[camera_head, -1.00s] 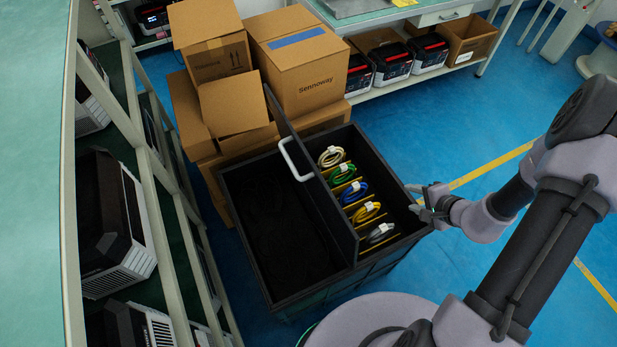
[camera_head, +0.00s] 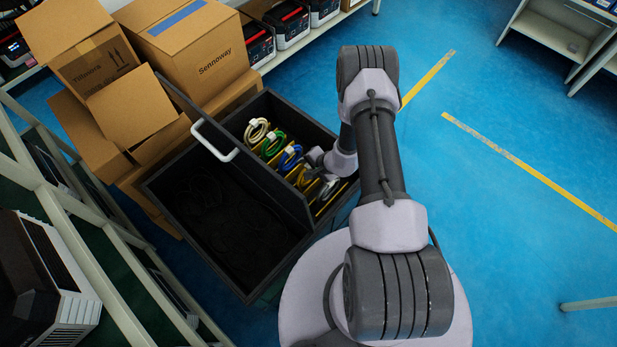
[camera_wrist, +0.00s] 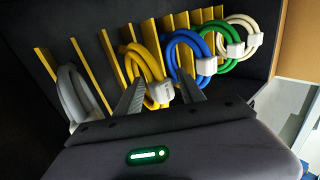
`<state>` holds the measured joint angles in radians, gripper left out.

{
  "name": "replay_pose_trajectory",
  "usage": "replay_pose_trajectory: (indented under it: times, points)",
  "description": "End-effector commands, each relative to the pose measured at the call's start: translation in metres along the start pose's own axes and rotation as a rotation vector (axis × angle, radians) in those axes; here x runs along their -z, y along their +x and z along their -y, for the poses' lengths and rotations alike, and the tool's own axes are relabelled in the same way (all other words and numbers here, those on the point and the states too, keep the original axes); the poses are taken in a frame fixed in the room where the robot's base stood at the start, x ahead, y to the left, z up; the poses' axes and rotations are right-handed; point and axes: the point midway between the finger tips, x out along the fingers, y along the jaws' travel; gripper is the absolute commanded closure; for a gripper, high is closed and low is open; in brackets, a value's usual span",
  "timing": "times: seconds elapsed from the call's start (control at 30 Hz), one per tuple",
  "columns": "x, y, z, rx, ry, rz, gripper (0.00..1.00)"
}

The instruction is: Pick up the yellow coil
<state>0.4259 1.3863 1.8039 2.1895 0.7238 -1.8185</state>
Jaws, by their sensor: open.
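The yellow coil (camera_wrist: 143,62) hangs in a slotted rack between the grey coil (camera_wrist: 72,92) and the blue coil (camera_wrist: 181,50). Its white tag (camera_wrist: 160,92) faces my gripper. My gripper (camera_wrist: 161,92) is open and empty, with one finger on each side of the tag in the wrist view. I cannot tell how much depth separates them. In the head view, the yellow coil (camera_head: 304,180) is partly hidden by my gripper, which is over the right compartment of the black bin (camera_head: 262,284).
The green coil (camera_wrist: 212,60) and white coil (camera_wrist: 238,34) stand beyond the blue one. Yellow dividers (camera_wrist: 112,58) separate the coils. Blue floor is open at the right.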

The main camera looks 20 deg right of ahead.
Motion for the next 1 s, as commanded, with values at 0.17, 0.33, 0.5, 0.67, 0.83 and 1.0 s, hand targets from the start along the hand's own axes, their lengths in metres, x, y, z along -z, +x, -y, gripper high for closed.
replay_pose_trajectory:
  times: [0.17, 0.33, 0.5, 0.67, 0.83, 1.0]
  points:
    - [0.0, 0.028, -0.002, 0.0, -0.001, 0.001, 0.54]
    - [0.0, 0.027, 0.0, 0.0, 0.0, 0.0, 0.54]
    - [0.001, 0.027, 0.0, 0.0, 0.0, 0.0, 0.8]
    - [0.001, 0.027, 0.0, 0.0, 0.0, 0.0, 1.0]
    - [0.001, 0.027, 0.0, 0.0, 0.0, 0.0, 1.0]
    - [0.001, 0.021, 0.004, 0.001, 0.0, 0.0, 1.0]
